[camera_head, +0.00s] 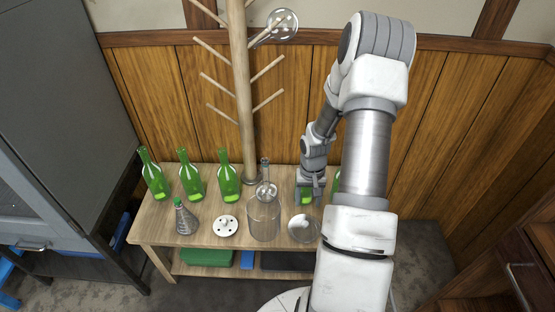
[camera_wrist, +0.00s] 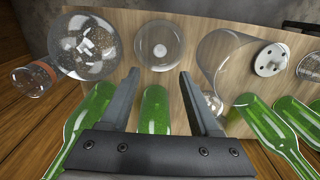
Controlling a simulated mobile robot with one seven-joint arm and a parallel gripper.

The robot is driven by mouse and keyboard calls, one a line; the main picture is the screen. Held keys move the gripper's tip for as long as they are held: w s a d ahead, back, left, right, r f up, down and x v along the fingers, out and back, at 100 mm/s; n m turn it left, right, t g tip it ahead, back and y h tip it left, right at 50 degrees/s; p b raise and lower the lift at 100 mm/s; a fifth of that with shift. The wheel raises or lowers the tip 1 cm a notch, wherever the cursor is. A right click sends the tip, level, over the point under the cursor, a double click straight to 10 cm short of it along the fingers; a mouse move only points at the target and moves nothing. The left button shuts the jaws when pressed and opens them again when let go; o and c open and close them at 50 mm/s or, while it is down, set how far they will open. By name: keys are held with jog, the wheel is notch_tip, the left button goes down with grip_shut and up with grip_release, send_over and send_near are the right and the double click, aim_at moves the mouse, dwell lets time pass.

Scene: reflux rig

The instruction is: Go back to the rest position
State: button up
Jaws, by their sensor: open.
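My gripper (camera_head: 311,198) is over the back right of the wooden bench (camera_head: 160,222), close to a green bottle (camera_head: 305,192). In the wrist view my gripper (camera_wrist: 160,75) is open, its two fingers apart. A green bottle (camera_wrist: 154,108) shows between the fingers, partly hidden by the gripper body. I cannot tell whether it lies between the fingertips or beyond them. Nothing is clamped. My arm hides the bench's right end in the head view.
A glass dish (camera_head: 303,228), glass vessel (camera_head: 263,220), holed white disc (camera_head: 225,226) and green-capped flask (camera_head: 185,218) stand along the front. A chip-filled round flask (camera_wrist: 88,45) is beside the left finger. A peg stand (camera_head: 244,100) rises behind, holding a glass bulb (camera_head: 283,24).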

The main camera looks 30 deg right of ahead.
jog(key=a+r+n+t+h+p, duration=0.1)
jog(key=a+r, duration=0.3)
jog(key=r, duration=0.5)
jog(key=a+r+n+h, duration=0.1)
jog(key=a+r, duration=0.2)
jog(key=r, duration=0.6)
jog(key=a+r+n+t+p, duration=0.1)
jog(key=a+r, duration=0.3)
jog(key=r, duration=0.6)
jog(key=s+a+r+n+t, duration=0.2)
jog(key=s+a+r, duration=0.6)
jog(key=a+r, duration=0.15)
jog(key=s+a+f+n+t+y+b, duration=0.1)
jog(key=s+a+t+y+b, duration=0.15)
jog(key=s, duration=0.35)
notch_tip(320, 180, up, 18)
jog(key=p, duration=1.7)
jog(key=shift+a+f+g+p, duration=0.2)
jog(key=shift+a+g+p, duration=0.1)
jog(key=shift+g+p, duration=0.15)
